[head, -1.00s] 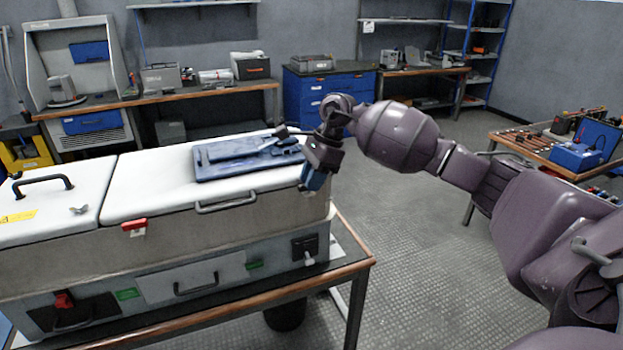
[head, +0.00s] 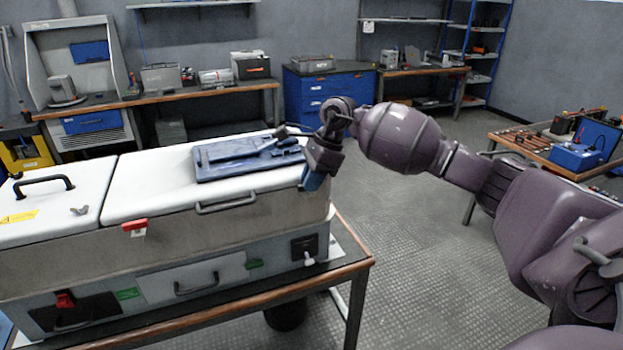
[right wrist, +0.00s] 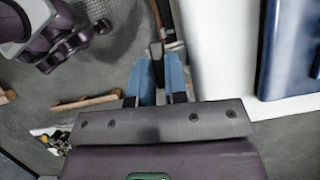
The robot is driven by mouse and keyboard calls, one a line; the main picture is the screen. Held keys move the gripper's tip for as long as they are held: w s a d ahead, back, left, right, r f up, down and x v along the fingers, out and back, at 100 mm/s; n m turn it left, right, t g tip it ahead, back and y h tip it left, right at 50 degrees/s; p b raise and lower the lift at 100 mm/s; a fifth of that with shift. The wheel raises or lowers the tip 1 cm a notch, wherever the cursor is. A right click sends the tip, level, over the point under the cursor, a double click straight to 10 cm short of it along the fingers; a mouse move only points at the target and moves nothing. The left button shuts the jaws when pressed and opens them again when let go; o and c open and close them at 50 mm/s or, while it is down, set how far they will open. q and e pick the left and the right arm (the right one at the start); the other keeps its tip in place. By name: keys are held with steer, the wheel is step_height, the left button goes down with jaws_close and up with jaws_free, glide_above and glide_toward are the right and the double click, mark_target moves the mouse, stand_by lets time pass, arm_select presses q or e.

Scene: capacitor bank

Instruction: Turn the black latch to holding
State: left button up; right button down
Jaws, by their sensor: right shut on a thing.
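The black latch (right wrist: 155,50) shows in the right wrist view as a small dark piece between the two blue fingertips, beside the white lid's edge. My right gripper (right wrist: 160,75) is shut on it, with one finger on each side. In the head view my right gripper (head: 311,181) points down at the right end of the capacitor bank (head: 60,252), and the latch is hidden behind it. The exact angle of the latch is hard to tell. My left gripper is not in view.
The front has a red latch (head: 134,225) and a dark plate with a white knob (head: 309,259). The floor to the right is clear up to a tool table (head: 530,145).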

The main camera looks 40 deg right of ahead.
steer(key=m, duration=0.1)
steer(key=m+t, duration=0.1)
steer(key=shift+s+r+m+h+p, duration=0.1)
steer(key=shift+r+m+h+p, duration=0.05)
steer(key=shift+m+h+p, duration=0.2)
steer(key=shift+s+a+m+t+h+p, duration=0.1)
steer(key=shift+m+t+h+p, duration=0.25)
steer(key=shift+m, duration=0.9)
steer(key=m, duration=0.2)
steer(key=m+t+h+p, duration=0.1)
steer(key=m, duration=0.2)
steer(key=shift+a+h, duration=0.15)
steer(key=shift+h, duration=0.15)
steer(key=m+h, duration=0.1)
steer(key=m, duration=0.2)
steer(key=shift+a+t, duration=0.1)
steer(key=shift+t, duration=0.15)
steer(key=shift+m+h, duration=0.4)
steer(key=shift+m, duration=0.7)
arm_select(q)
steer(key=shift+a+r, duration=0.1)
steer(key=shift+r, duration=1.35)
arm_select(e)
steer(key=shift+a+m+h, duration=0.1)
steer(key=shift+m+h, duration=0.2)
steer(key=shift+m, duration=0.4)
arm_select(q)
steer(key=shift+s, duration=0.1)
